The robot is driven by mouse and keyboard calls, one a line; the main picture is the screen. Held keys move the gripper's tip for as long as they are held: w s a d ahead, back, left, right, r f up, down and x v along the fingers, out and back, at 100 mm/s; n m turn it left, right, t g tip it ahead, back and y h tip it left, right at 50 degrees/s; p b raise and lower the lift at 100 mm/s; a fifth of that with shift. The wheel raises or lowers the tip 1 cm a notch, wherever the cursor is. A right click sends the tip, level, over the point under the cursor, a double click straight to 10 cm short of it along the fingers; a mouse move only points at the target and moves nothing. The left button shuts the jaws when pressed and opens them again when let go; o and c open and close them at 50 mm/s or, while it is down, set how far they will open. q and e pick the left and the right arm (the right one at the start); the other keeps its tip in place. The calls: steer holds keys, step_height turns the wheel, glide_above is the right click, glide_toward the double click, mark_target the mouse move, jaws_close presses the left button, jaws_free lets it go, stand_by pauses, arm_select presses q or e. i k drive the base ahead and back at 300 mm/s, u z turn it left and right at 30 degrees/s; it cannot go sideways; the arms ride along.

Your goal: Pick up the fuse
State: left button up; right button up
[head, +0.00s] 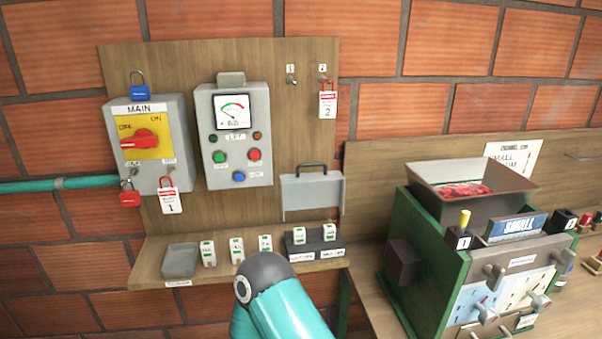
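Several small white fuses with green marks are on the wooden shelf (225,268) below the panel board. Three stand loose in a row: a left fuse (207,253), a middle fuse (237,249) and a right fuse (265,243). Two more, a fuse (299,236) and another fuse (329,232), sit in a dark labelled block (315,247) at the shelf's right. Neither of my grippers is in view. A teal and dark arm link of mine shows at the bottom middle and covers part of the shelf's front.
A shallow grey tray (180,261) sits at the shelf's left end. Above are the MAIN switch box (115,120), a meter box (205,165), a grey hinged-looking box (312,193) and red lockout tags. A green pulper (432,255) with a hopper of red fruit stands right.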

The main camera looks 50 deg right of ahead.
mark_target(298, 232)
steer(key=z, duration=1.75)
